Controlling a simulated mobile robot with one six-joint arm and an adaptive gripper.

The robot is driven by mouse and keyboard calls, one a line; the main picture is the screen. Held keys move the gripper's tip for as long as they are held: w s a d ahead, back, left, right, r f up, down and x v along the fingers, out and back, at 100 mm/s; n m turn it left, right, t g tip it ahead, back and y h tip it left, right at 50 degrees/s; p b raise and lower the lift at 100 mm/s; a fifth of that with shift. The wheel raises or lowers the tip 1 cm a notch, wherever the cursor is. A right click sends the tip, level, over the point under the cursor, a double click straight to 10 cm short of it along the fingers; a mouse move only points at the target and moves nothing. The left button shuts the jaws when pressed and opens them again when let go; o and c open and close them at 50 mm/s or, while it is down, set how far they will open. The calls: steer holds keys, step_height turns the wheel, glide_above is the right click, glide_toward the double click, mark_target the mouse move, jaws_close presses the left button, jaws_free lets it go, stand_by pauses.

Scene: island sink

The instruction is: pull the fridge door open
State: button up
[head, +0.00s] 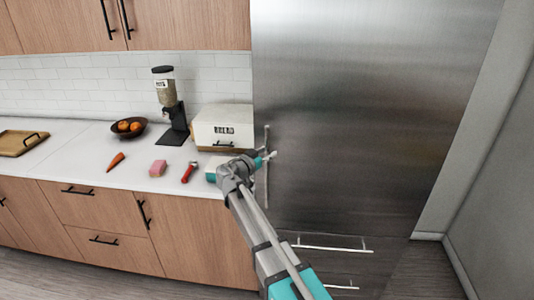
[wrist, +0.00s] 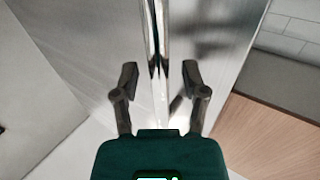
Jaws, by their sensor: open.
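The fridge door (head: 360,110) is a tall brushed-steel panel on the right of the head view and looks closed. Its handle (head: 266,190) is a thin vertical metal bar near the door's left edge. My gripper (head: 268,155) is at the handle, at about its upper half. In the wrist view, the handle (wrist: 155,40) runs down between the two dark fingers of my gripper (wrist: 160,78). The fingers are apart, one on each side of the bar, with visible gaps. The handle's lower part is hidden behind my gripper body.
Drawer handles (head: 325,245) sit low on the fridge. A grey wall (head: 500,200) stands at right.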

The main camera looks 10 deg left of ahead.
jaws_close()
stand_by(0.5)
